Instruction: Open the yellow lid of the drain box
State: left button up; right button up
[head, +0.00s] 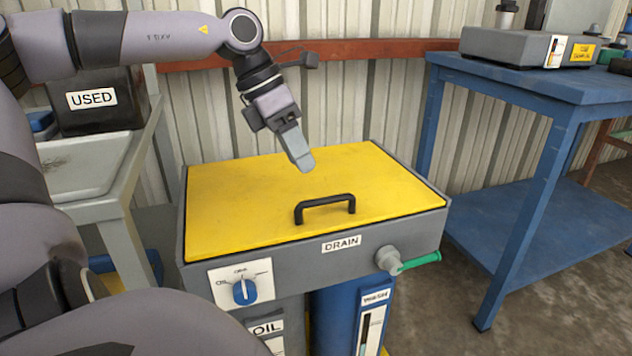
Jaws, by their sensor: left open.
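The yellow lid (245,200) lies flat and shut on top of the grey drain box (300,257), which bears a DRAIN label on its front. A black bar handle (325,203) stands up from the lid near its front edge. My left gripper (303,163) points downward above the lid, a little behind and left of the handle in the picture. It is open and empty, seen nearly edge-on, and does not appear to touch the handle. My right gripper is not in this view.
A blue dial (244,291) and a green-handled valve (418,261) are on the box front. A blue workbench (532,84) stands to the right. A pale sink-like table (92,170) with a black USED bin (93,122) stands left. A corrugated wall is behind.

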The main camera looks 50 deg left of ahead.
pick_arm(q)
jog(key=b+x, duration=0.2)
jog(key=x, duration=0.5)
grip_shut()
